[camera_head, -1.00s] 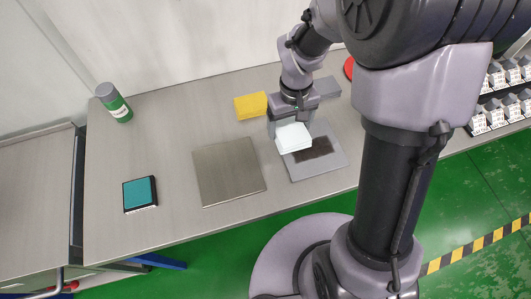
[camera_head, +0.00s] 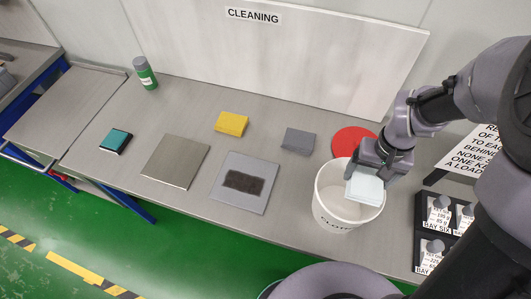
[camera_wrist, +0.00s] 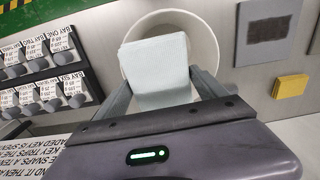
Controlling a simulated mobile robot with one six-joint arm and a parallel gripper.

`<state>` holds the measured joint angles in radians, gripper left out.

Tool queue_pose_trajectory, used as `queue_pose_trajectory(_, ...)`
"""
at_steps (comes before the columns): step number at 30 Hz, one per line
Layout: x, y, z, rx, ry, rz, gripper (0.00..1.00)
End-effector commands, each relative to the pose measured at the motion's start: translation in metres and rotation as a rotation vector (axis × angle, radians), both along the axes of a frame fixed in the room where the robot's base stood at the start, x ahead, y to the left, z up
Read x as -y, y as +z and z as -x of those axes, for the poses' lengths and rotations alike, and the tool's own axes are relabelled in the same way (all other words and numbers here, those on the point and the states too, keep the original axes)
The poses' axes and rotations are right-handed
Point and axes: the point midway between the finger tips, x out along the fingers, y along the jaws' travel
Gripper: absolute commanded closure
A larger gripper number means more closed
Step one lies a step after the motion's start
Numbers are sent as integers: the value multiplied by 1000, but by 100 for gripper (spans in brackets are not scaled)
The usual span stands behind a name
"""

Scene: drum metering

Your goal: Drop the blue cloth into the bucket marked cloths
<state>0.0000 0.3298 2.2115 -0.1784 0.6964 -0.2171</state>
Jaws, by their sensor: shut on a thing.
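My gripper (camera_head: 373,168) is shut on a folded pale blue cloth (camera_head: 365,189), which hangs below the fingers. The cloth is over the right part of the mouth of a white bucket (camera_head: 332,208) on the bench. Dark lettering on the bucket's front is too foreshortened to read surely. In the wrist view, the cloth (camera_wrist: 156,62) sits between the two fingers (camera_wrist: 163,92), in front of the bucket's open mouth (camera_wrist: 211,45). The cloth hides part of the bucket's inside; the part that shows looks empty.
A red disc (camera_head: 352,139) lies behind the bucket. To the left are a grey block (camera_head: 298,140), a yellow block (camera_head: 231,123) and a grey plate with a dark patch (camera_head: 228,203). Racks of labelled keys (camera_head: 437,215) and a sign (camera_head: 470,158) stand close on the right.

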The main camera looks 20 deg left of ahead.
Motion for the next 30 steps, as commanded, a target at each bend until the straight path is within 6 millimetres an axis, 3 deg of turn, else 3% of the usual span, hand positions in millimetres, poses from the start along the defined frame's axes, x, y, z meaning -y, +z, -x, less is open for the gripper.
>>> queue_pose_trajectory(5, 0, -6, 0, 0, -3, 0, 63)
queue_pose_trajectory(16, 0, -59, 1, -1, -2, 0, 63)
queue_pose_trajectory(24, 0, -59, 0, 0, -2, 0, 63)
queue_pose_trajectory(25, 0, -59, 0, 0, -2, 0, 13)
queue_pose_trajectory(27, 0, -59, 0, 0, -2, 0, 0)
queue_pose_trajectory(30, 0, -59, 0, 0, -2, 0, 0)
